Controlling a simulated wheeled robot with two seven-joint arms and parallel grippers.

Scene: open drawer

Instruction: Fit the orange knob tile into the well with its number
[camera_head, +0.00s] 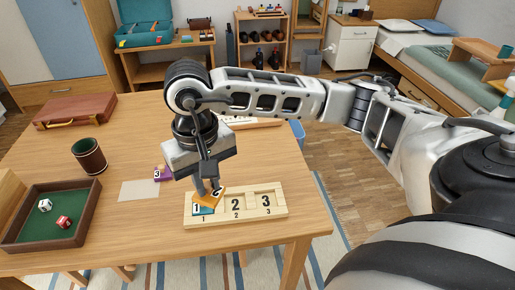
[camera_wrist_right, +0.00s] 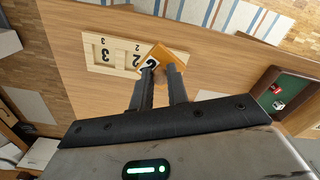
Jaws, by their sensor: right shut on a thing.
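My right gripper (camera_head: 211,189) is shut on the orange knob tile (camera_head: 207,198). The tile is above the left end of the wooden board (camera_head: 275,211), turned askew to it; whether it touches anything there I cannot tell. In the wrist view the orange tile (camera_wrist_right: 161,55) hangs at the fingertips (camera_wrist_right: 160,70), and its number looks like a 2, partly hidden by the fingers. The board's wells marked 2 (camera_head: 236,204) and 3 (camera_head: 265,201) show empty. A teal tile with a 1 (camera_head: 203,211) is at the well marked 1, partly covered by the orange tile.
A purple tile with a 3 (camera_head: 163,173) lies beside a pale sheet (camera_head: 139,191). A dice tray (camera_head: 50,218), a brown cup (camera_head: 89,156) and a red-brown case (camera_head: 75,111) stand at the left. The table's right edge is near the board.

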